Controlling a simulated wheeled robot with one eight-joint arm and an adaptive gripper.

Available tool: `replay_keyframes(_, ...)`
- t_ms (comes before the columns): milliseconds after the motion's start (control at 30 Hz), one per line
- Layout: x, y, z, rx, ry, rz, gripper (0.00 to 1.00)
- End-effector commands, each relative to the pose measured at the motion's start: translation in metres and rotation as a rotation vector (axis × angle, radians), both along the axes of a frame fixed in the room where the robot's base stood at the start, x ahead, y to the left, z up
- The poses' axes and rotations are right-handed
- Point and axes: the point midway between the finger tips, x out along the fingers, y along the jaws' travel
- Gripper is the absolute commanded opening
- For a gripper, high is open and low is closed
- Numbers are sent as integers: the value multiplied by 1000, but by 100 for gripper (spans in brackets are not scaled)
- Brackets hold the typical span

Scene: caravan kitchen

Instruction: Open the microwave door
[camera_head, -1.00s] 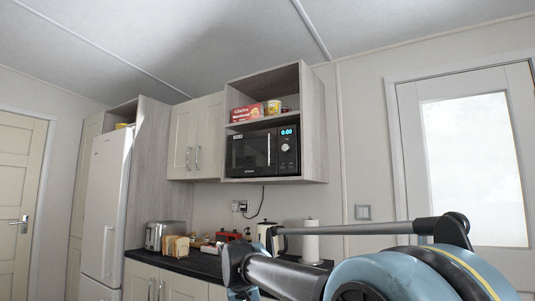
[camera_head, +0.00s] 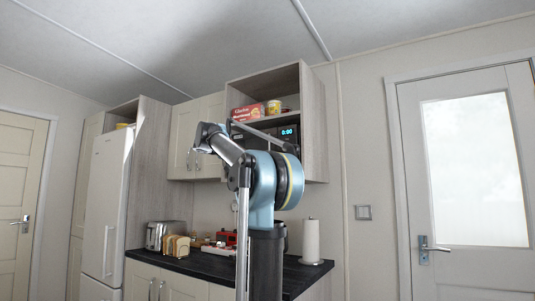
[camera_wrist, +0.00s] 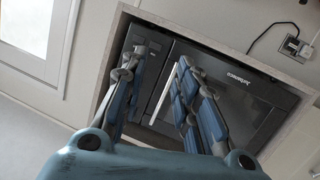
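The black microwave sits in an open grey wood cupboard on the wall. In the head view my arm covers most of it, and its lit display (camera_head: 288,132) shows at the right. In the wrist view the microwave (camera_wrist: 258,108) appears inverted, with its dark door front facing me. My gripper (camera_wrist: 160,57) is open, its two blue-grey fingers spread in front of the microwave. A thin pale bar, which looks like the door handle (camera_wrist: 163,92), shows between the fingers. I cannot tell whether they touch it. The door looks shut.
The cupboard's side panel (camera_head: 314,130) borders the microwave. A red box (camera_head: 248,112) and a yellow tin (camera_head: 274,106) stand on the shelf above. Below, the dark counter (camera_head: 190,264) holds a toaster (camera_head: 160,233), bread (camera_head: 178,247) and a paper roll (camera_head: 311,241).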

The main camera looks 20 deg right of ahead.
Motion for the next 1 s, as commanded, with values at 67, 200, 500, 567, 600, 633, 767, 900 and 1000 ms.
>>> replay_keyframes(67,19,6,30,-37,-69,2,29)
replay_keyframes(200,38,13,67,-85,-165,9,29)
replay_keyframes(500,52,9,88,-112,-224,12,29)
replay_keyframes(567,55,3,88,-112,-223,11,29)
replay_keyframes(600,57,-2,88,-112,-222,12,29)
replay_keyframes(633,59,-6,88,-112,-222,11,29)
replay_keyframes(767,69,-26,88,-112,-222,10,29)
replay_keyframes(900,80,-49,87,-111,-222,10,29)
replay_keyframes(1000,88,-65,87,-111,-221,10,29)
